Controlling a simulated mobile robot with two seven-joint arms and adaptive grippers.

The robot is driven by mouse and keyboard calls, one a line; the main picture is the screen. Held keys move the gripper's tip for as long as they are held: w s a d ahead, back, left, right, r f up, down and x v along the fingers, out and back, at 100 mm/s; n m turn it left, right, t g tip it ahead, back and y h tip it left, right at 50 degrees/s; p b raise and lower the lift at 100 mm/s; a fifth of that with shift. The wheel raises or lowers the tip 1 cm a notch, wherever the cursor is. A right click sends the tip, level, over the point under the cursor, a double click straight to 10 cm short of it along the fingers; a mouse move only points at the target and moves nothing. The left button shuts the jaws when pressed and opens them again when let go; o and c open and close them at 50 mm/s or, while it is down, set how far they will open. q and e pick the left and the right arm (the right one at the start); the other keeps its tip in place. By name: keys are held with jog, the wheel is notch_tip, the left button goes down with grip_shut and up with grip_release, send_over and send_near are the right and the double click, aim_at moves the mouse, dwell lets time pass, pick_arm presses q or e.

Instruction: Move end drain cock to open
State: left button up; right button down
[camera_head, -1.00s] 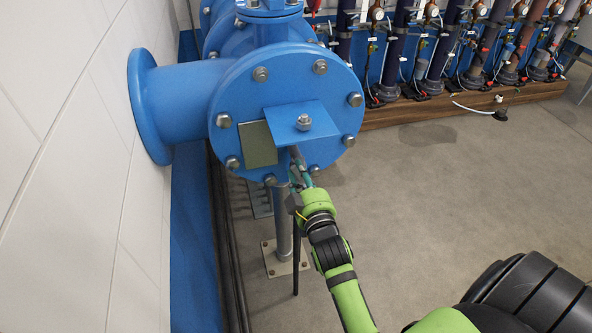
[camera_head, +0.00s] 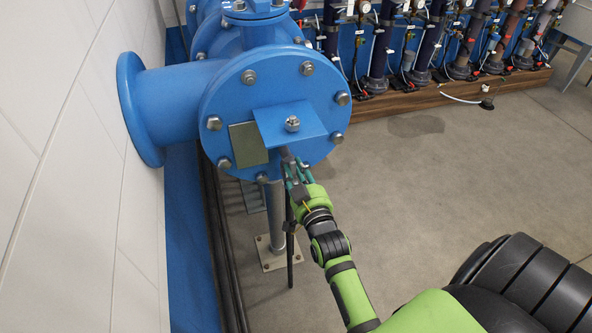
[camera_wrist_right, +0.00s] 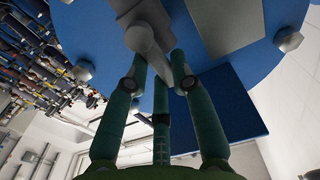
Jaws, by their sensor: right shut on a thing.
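The end drain cock (camera_head: 286,154) is a small grey fitting under the blue plate on the end flange (camera_head: 222,100) of the big blue pipe. In the right wrist view the grey cock (camera_wrist_right: 146,37) shows large, with its lever (camera_wrist_right: 178,62) running down between my fingers. My right gripper (camera_head: 294,172) has teal fingers and is shut on the lever. Its fingers also show in the right wrist view (camera_wrist_right: 158,82), on both sides of the lever. In the head view the gripper partly hides the lever, so its exact angle is unclear. My left gripper is out of view.
A blue plate with a bolt (camera_head: 292,125) juts out just above the cock. A grey support post (camera_head: 276,215) stands below the flange. A white wall (camera_head: 60,180) is at the left. Dark columns (camera_head: 381,45) stand on a wooden plinth behind.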

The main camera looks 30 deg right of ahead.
jog(key=shift+r, duration=0.1)
jog(key=c, duration=1)
grip_release()
jog(key=shift+c, duration=0.2)
jog(key=shift+s, duration=0.1)
jog(key=v, duration=0.7)
jog(key=shift+s, duration=0.1)
